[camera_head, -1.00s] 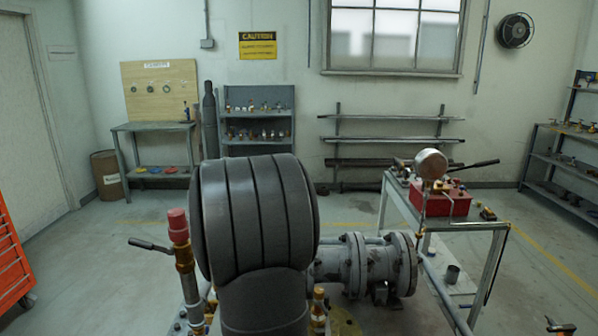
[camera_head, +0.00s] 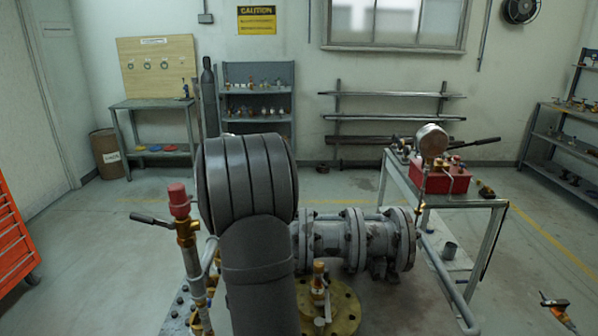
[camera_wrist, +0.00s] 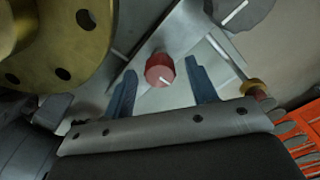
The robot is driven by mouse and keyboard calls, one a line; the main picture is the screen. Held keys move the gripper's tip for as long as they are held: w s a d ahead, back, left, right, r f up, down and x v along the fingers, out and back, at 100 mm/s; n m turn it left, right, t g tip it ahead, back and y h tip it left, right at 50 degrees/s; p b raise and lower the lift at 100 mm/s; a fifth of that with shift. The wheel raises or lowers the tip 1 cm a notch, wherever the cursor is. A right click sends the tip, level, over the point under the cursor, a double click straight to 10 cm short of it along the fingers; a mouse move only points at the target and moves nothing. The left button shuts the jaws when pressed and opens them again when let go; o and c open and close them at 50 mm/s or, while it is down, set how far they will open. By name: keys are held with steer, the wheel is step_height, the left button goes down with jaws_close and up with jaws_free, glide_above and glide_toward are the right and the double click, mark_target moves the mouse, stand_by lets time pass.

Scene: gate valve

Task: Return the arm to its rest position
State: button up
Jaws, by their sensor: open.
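My gripper (camera_wrist: 160,72) shows in the wrist view, with two blue-grey fingers spread apart. A round red cap (camera_wrist: 159,70) appears in the gap between them, seen end-on. The fingers do not visibly touch it, and its depth below them is unclear. In the head view my dark grey arm fills the middle foreground, and my gripper is hidden. A red-capped brass fitting (camera_head: 179,200) stands upright just left of my arm. The grey flanged valve and pipe (camera_head: 353,240) lie to the right of my arm.
A yellow round flange (camera_head: 345,308) lies low beside my arm; a brass flange (camera_wrist: 60,40) fills the wrist view's upper left. A metal bench (camera_head: 455,200) with a red box (camera_head: 440,180) stands right. An orange cabinet (camera_head: 14,240) is at far left. Open floor lies behind.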

steer(key=m, duration=1.2)
stand_by(0.4)
steer(key=o, duration=1.1)
steer(key=shift+c, duration=0.2)
steer(key=shift+d+r, duration=0.3)
steer(key=s+d+r, duration=1)
steer(key=d+r, duration=0.3)
steer(key=d, duration=0.2)
step_height(320, 180, down, 10)
steer(key=shift+s+a+r+n, duration=0.2)
steer(key=shift+s+n, duration=0.1)
steer(key=shift+n, duration=0.1)
